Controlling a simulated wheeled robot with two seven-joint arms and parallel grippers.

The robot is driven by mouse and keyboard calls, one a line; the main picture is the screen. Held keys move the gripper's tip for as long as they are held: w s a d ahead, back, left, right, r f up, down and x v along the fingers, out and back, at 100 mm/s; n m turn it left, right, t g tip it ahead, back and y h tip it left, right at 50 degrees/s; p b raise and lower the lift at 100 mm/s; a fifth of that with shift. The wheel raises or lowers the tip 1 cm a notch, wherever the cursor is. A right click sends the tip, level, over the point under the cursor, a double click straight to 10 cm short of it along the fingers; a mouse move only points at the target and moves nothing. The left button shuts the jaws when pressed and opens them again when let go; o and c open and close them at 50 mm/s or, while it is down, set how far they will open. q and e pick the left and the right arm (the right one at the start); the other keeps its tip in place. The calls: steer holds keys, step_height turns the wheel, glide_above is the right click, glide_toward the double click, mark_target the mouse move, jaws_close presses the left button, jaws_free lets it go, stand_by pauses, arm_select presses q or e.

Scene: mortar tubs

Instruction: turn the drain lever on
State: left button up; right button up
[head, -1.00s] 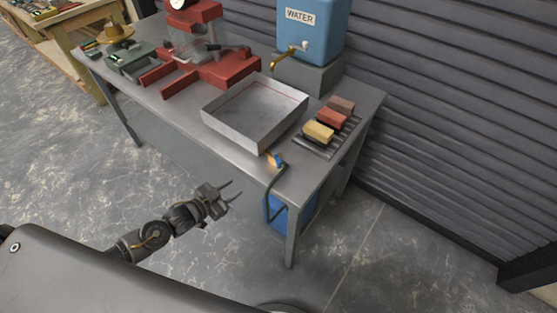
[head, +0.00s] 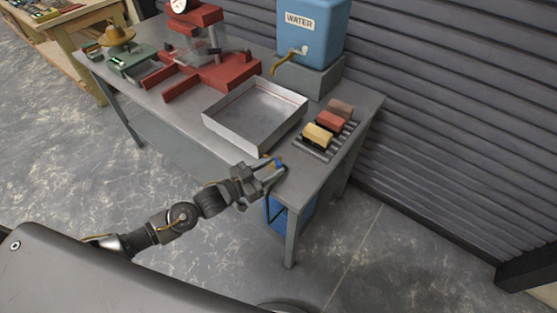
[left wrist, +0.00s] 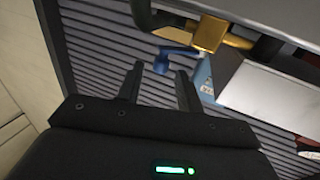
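The drain lever (head: 279,163) is a small blue handle at the near corner of the metal tray (head: 232,132). In the left wrist view the blue lever (left wrist: 162,62) reaches left from a brass valve (left wrist: 210,33). My left gripper (head: 276,166) is at the lever, at the table's front edge. In the left wrist view my left gripper (left wrist: 159,70) is open, and the lever's blue end shows between or just beyond its fingertips. I cannot tell whether they touch. In the head view the fingers partly cover the valve. My right gripper is not in view.
A blue tub (head: 300,213) stands under the table's end, below a dark hose. Coloured blocks (head: 331,121) lie on a rack right of the tray. A blue water tank (head: 313,35) and a red stand (head: 232,72) are behind. Floor in front is clear.

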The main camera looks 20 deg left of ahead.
mark_target(279, 163)
arm_select(q)
steer(key=shift+x, duration=1.6)
steer(key=shift+p, duration=0.3)
jaws_close()
